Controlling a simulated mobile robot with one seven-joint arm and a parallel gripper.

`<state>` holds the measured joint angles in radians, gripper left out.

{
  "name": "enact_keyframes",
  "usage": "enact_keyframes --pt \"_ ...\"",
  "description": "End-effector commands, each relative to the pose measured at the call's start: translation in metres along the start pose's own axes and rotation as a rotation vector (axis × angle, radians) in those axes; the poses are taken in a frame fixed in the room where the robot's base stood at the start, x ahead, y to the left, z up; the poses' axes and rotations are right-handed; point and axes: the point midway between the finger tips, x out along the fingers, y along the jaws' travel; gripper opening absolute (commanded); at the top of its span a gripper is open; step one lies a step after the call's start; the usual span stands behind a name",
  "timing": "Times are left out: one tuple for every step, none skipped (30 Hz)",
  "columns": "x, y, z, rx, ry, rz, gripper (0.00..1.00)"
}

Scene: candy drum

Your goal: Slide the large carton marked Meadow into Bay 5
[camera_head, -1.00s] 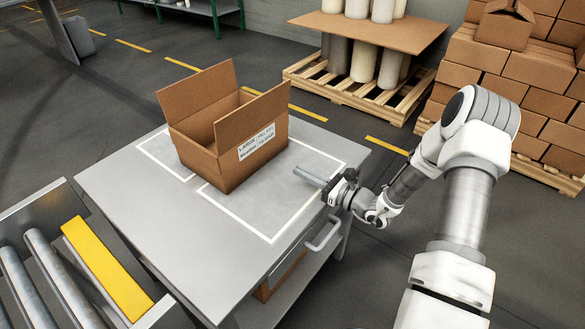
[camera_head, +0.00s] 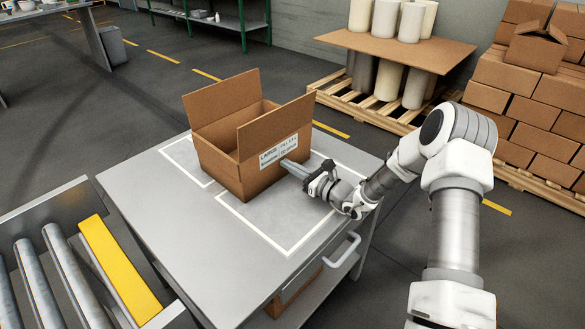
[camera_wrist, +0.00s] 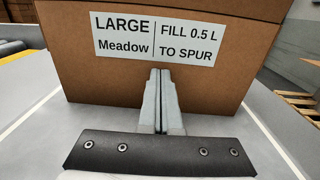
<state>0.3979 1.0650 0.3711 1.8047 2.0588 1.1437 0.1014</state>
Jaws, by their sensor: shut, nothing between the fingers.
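The large carton (camera_head: 218,148) is an open-topped brown box with its flaps up, standing upright on a grey table (camera_head: 150,215). Its white label reads "LARGE, Meadow, FILL 0.5 L, TO SPUR" in the wrist view, where the carton (camera_wrist: 80,80) fills most of the picture. My gripper (camera_head: 288,166) is shut and empty, its fingertips at the carton's labelled face. In the wrist view the closed fingers (camera_wrist: 160,85) point at the face just below the label. They look at or against the cardboard; exact contact is hard to tell. No Bay 5 marking is readable.
White lines outline bays on the table top; the carton stands across them. An outlined area (camera_head: 270,215) in front of the carton is clear. A roller conveyor (camera_head: 70,270) with a yellow bar (camera_head: 118,270) lies at the left. Pallets of rolls and boxes stand behind.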

Motion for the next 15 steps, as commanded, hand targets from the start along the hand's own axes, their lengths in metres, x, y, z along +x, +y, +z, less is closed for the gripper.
enact_keyframes --pt "0.000 0.000 0.000 0.000 0.000 0.000 0.00" --pt "0.000 0.000 0.000 0.000 0.000 0.000 0.00" --pt "0.000 0.000 0.000 0.000 0.000 0.000 0.00" --pt "0.001 0.000 0.000 -0.001 0.000 0.000 0.00" --pt "0.003 0.000 0.000 -0.001 0.000 0.001 0.00" --pt "0.008 0.000 -0.001 -0.002 0.000 0.002 0.00" --pt "0.013 0.000 -0.001 -0.002 0.000 0.002 0.00" --pt "0.018 0.000 -0.002 -0.003 -0.001 0.003 0.00" --pt "0.028 0.001 -0.002 -0.003 -0.002 0.004 0.00" --pt "0.037 0.001 -0.002 -0.004 -0.002 0.004 0.00" --pt "0.045 0.001 -0.002 -0.003 -0.002 0.003 0.00" --pt "0.056 0.001 -0.003 -0.002 -0.002 0.003 0.00" --pt "0.064 0.001 -0.003 -0.002 -0.002 0.004 0.00" --pt "0.072 0.001 -0.003 -0.003 -0.003 0.003 0.00" --pt "0.082 0.001 -0.003 -0.003 -0.002 0.003 0.00"
